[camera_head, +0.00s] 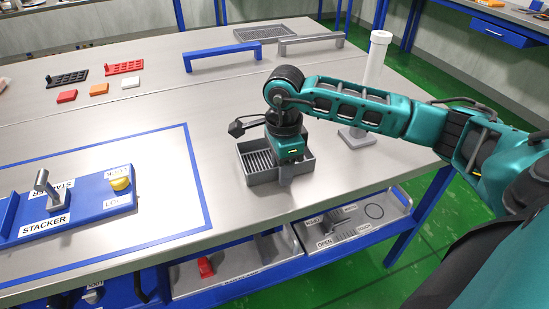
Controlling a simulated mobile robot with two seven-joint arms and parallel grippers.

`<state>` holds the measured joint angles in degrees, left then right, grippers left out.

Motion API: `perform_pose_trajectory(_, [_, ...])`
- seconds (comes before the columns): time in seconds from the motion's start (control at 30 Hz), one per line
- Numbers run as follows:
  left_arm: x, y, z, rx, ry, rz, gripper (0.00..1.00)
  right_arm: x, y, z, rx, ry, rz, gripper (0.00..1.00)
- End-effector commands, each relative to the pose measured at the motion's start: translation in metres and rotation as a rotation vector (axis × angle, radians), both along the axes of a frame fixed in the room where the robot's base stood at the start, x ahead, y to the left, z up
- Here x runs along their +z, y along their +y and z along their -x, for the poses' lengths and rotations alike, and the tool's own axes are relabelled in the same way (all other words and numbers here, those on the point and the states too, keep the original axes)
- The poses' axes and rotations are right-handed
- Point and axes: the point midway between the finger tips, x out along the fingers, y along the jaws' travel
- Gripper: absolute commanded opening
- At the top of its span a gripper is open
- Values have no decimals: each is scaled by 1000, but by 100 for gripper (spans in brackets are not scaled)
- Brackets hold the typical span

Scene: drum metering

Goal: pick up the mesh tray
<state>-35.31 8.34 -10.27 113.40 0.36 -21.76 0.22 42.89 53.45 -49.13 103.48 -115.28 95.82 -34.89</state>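A grey mesh tray (261,176) with a slatted bottom and raised walls sits on the steel table, near its front edge. My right gripper (287,172) points down at the tray's front wall, right of its middle. It hides part of the tray's right half. The fingertips are small and partly hidden, so I cannot tell whether they are closed on the wall. A flatter grey mesh tray (262,32) lies at the back of the table. My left gripper is not in view.
A white post on a square base (356,137) stands right of the tray, behind my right forearm. Blue (222,53) and grey (311,44) handle-like brackets stand farther back. A blue stacker fixture (75,208) is at the left. Open steel lies between stacker and tray.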

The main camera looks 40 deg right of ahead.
Motion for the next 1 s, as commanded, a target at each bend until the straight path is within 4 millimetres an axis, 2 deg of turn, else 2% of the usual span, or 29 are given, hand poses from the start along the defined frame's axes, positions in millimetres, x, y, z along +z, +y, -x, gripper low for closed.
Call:
perform_pose_trajectory(0.07, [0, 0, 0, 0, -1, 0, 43, 0, 0, 0, 0, 0, 0, 32])
perform_pose_trajectory(0.4, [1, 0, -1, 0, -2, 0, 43, 1, 0, 0, 0, 0, 0, 0])
perform_pose_trajectory(0.87, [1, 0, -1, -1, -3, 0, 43, 1, 0, 0, -1, -1, -1, 0])
perform_pose_trajectory(1.0, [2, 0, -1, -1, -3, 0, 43, 7, 0, -1, -1, -2, -1, 0])
